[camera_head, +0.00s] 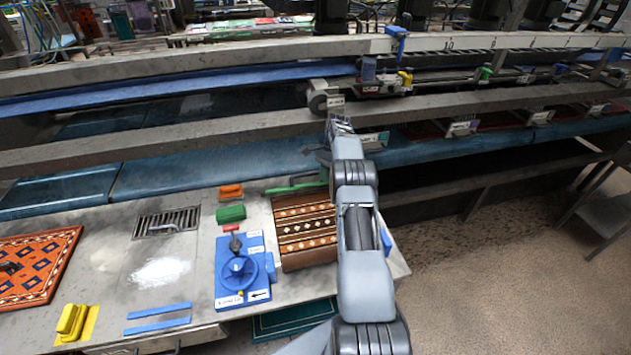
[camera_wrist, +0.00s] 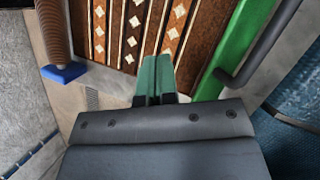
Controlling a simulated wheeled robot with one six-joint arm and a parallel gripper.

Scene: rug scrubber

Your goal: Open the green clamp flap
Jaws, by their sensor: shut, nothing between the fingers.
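The green clamp flap (camera_head: 296,188) is a long bar along the far edge of a brown patterned rug (camera_head: 306,228). In the wrist view the green flap (camera_wrist: 236,45) runs along the rug's right edge, with a dark handle bar (camera_wrist: 262,45) on its outer side. It looks flat against the rug's edge. My gripper (camera_wrist: 156,68) is shut and empty, its green-tinted fingers in front of the rug and left of the flap and handle, apart from both in the picture.
A blue unit with a round knob (camera_head: 236,270) stands left of the rug, with a green block (camera_head: 231,213) and orange block (camera_head: 231,190) behind it. A grey beam (camera_head: 230,128) crosses behind the bench. A ribbed brown tube (camera_wrist: 54,28) stands left in the wrist view.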

